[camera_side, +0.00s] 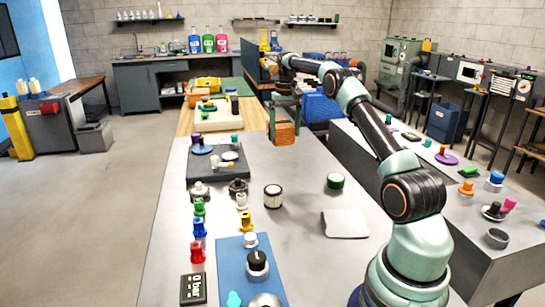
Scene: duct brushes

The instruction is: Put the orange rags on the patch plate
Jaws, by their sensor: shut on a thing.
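The orange rags (285,133) show as a small orange-brown stack near the far end of the grey table. My gripper (286,113) points down directly above them and is shut on them; its fingertips are small and partly hidden. I cannot tell whether the stack touches the tabletop. A thin pale grey sheet (345,224), which looks like the patch plate, lies flat and bare at the right of the table, well nearer the camera than my gripper.
A dark tray (205,178) with small parts is at left. Several bottles and a blue panel (237,255) are in front.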

